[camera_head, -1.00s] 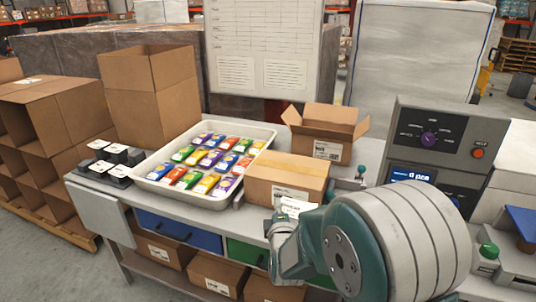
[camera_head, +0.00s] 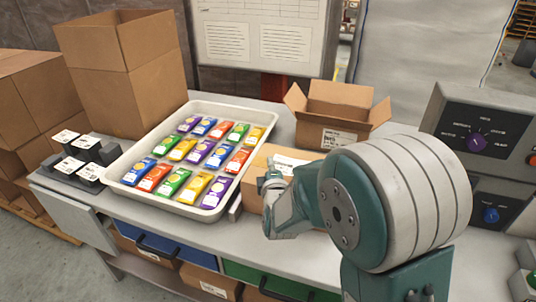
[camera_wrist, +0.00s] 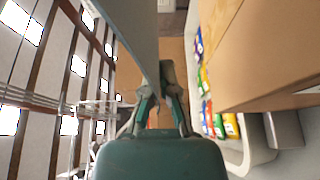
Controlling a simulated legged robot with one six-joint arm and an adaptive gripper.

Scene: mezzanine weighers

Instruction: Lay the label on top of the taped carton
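The taped carton (camera_head: 256,184) is a closed brown box on the bench, right of the tray; my arm hides much of it in the head view. My gripper (camera_head: 274,180) is in front of it, with its tip over the carton's near edge in the picture. The white label (camera_head: 290,163) shows at the tip and overlaps the carton's top; I cannot tell whether it touches. A large cardboard face (camera_wrist: 265,45) fills the upper right there.
A white tray (camera_head: 120,168) of coloured packs is left of the carton. An open carton (camera_head: 335,112) stands behind it, and control boxes (camera_head: 485,140) are at the right. Small black blocks (camera_head: 75,150) and a tall open box (camera_head: 130,75) are at the left.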

